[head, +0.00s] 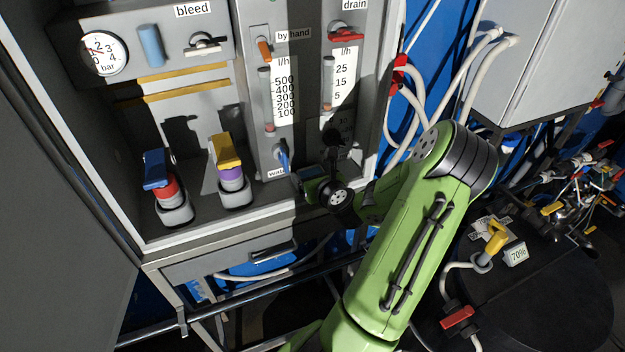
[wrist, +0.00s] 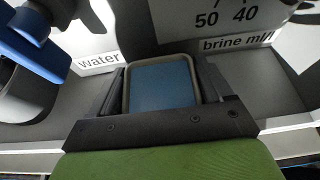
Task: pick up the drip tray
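The drip tray (wrist: 162,85) is a small shallow rectangular tray with a grey rim and blue inside. In the wrist view it lies between the two fingers of my gripper (wrist: 162,88), one finger close along each side. I cannot tell whether the fingers press on its rim or only stand beside it. In the head view the tray (head: 312,171) shows on the cabinet ledge below the flow meters, partly hidden by my gripper (head: 318,183).
A blue valve handle (head: 283,155) stands just left of the tray by the "water" label (wrist: 98,62). Flow meter scales (head: 343,76) rise behind. Blue-topped (head: 157,170) and yellow-topped (head: 227,150) holders stand further left. A drawer (head: 230,262) lies below the ledge.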

